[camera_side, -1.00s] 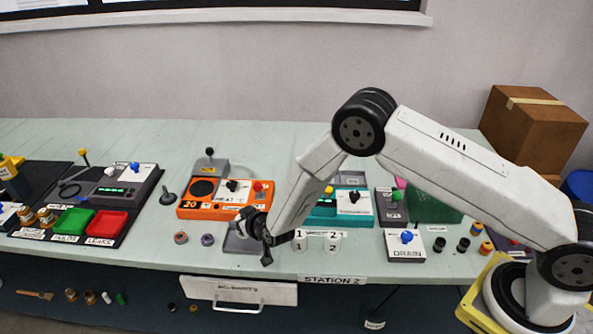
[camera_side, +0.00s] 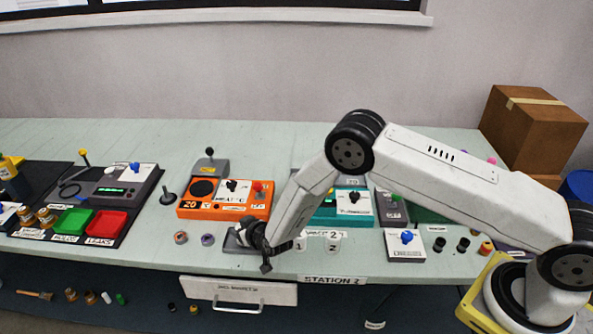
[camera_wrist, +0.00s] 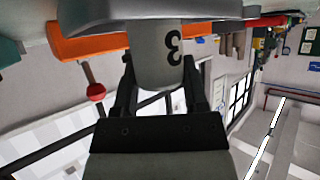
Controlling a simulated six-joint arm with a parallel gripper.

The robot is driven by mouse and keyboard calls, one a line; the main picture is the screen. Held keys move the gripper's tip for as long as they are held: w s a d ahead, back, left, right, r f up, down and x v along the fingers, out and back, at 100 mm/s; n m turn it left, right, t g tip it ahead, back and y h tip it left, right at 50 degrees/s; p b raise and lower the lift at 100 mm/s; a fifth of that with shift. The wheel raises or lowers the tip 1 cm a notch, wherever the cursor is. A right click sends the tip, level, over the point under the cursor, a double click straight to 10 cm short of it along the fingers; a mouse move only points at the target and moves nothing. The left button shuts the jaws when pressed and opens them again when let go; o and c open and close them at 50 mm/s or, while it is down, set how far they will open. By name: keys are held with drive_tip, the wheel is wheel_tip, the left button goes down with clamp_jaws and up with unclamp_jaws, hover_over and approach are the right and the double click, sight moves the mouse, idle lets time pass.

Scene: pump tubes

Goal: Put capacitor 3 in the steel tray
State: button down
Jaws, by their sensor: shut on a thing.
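Capacitor 3 (camera_wrist: 158,55), a grey cylinder marked with a black 3, is between my gripper's two fingers in the wrist view. My gripper (camera_wrist: 160,80) is shut on it; the side view also shows my gripper (camera_side: 242,234) over the steel tray. The grey steel tray (camera_side: 232,246) lies at the bench's front edge, partly hidden by my gripper. In the wrist view the tray (camera_wrist: 85,30) is right at the capacitor's far end. I cannot tell whether they touch. Capacitor 3 is not clearly visible in the side view.
The orange heat unit (camera_side: 212,212) stands just behind the tray. A white drawer front (camera_side: 240,291) is below the bench edge.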

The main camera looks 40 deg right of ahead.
drive_tip(key=shift+s+f, duration=0.1)
drive_tip(key=shift+f, duration=0.4)
drive_tip(key=shift+c, duration=0.6)
unclamp_jaws()
drive_tip(key=shift+r, duration=0.2)
drive_tip(key=shift+r, duration=0.35)
drive_tip(key=v, duration=1.1)
drive_tip(key=shift+s+r, duration=0.25)
drive_tip(key=shift+s, duration=0.1)
